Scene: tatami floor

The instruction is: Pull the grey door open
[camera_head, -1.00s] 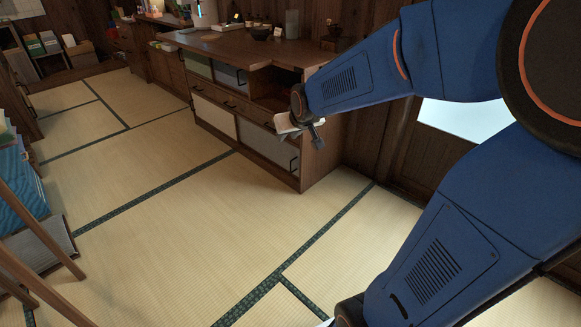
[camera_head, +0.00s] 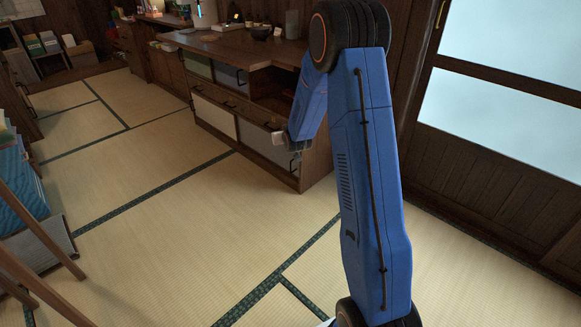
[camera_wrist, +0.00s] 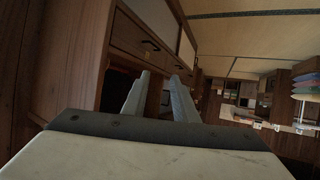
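The wooden cabinet (camera_head: 300,176) stands at the centre back. Its lower right door, with a pale grey panel (camera_head: 258,143), looks shut; my gripper hides part of its right side. An upper door (camera_head: 228,77) is darker blue-grey and also looks shut. My gripper (camera_head: 296,146) is in front of the cabinet's right end, near the lower door's handle side; contact cannot be told. In the wrist view my gripper (camera_wrist: 158,97) has two grey fingers apart with nothing seen between them. That view shows the cabinet front tilted, with a black drawer handle (camera_wrist: 150,45).
A sliding door with frosted panes (camera_head: 497,115) stands at the right. Open tatami (camera_head: 170,240) lies before the cabinet. A wooden-legged rack (camera_head: 38,240) stands at the left edge. Bottles and a dark bowl (camera_head: 262,33) sit on the cabinet top.

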